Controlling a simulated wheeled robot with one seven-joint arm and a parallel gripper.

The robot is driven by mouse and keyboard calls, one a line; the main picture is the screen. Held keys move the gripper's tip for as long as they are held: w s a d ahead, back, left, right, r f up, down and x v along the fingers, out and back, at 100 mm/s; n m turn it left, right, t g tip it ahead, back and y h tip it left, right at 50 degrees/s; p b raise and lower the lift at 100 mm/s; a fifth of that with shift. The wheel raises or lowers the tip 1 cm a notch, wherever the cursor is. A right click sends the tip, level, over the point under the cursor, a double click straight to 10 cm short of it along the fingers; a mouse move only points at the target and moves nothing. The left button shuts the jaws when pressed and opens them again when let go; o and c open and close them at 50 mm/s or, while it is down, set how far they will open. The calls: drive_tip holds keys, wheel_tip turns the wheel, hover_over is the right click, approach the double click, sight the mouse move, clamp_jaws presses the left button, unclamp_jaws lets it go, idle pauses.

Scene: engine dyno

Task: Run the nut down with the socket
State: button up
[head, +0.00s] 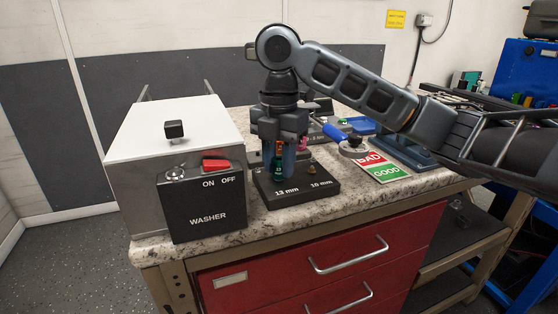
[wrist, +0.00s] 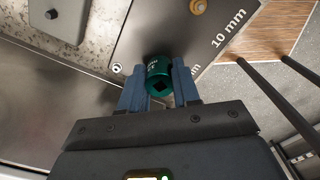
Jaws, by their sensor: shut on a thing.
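My gripper (head: 279,172) points straight down over the black block (head: 325,188) marked 13 mm and 10 mm. Its blue fingers are shut on a green socket (wrist: 160,78) at the 13 mm end. The wrist view shows the socket's square drive hole, with a finger on each side. The socket also shows between the fingers in the head view (head: 278,169). I cannot tell whether its lower end still sits in the block. A small brass-coloured piece (head: 312,168) is at the 10 mm end, and shows in the wrist view (wrist: 198,6). I cannot make out the nut for certain.
A white and black washer box (head: 208,200) with a red switch stands close on the left. A red and green BAD/GOOD card (head: 383,167) lies to the right. A blue-handled tool (head: 334,132) and other items are behind. The speckled counter's front edge is near.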

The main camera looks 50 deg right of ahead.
clamp_jaws()
drive_tip(key=shift+r+m+p, duration=0.3)
drive_tip(key=shift+m+p, duration=0.4)
drive_tip(key=shift+p, duration=0.25)
drive_tip(key=shift+m+p, duration=0.6)
drive_tip(key=m+p, duration=0.5)
drive_tip(key=m, duration=0.1)
drive_tip(key=shift+p, duration=0.35)
drive_tip(key=m+p, duration=0.5)
drive_tip(key=shift+m, duration=0.3)
drive_tip(key=shift+f+m+p, duration=0.35)
drive_tip(key=shift+m+p, duration=0.1)
drive_tip(key=shift+m, duration=0.45)
drive_tip(key=o, duration=0.7)
unclamp_jaws()
